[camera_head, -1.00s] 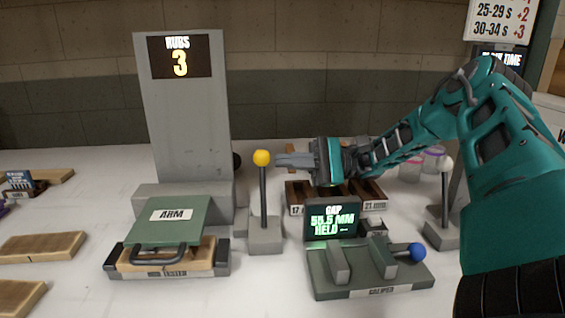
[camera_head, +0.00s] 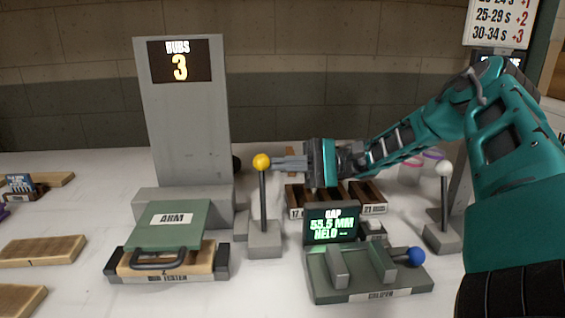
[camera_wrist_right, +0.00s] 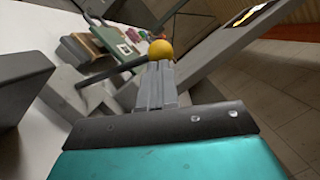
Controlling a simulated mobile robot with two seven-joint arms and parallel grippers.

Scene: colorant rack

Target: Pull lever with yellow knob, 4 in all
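The lever with the yellow knob (camera_head: 261,162) stands upright on a grey block, right of the tall grey panel. The knob also shows in the wrist view (camera_wrist_right: 160,50), just beyond my fingertips. My right gripper (camera_head: 273,163) reaches in from the right at knob height, its fingers together with nothing between them. Its fingertips (camera_wrist_right: 157,68) are at the knob's right side, touching or nearly so; I cannot tell which. The panel's display (camera_head: 180,61) reads "RUBS 3". My left gripper is not in view.
A green-lidded tester (camera_head: 170,222) marked "ARM" stands left of the lever. A caliper device (camera_head: 368,275) with a blue knob and a "55.5 MM" screen stands to the right. A white-knobbed lever (camera_head: 444,200) stands farther right, and a wooden rack (camera_head: 345,196) lies behind.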

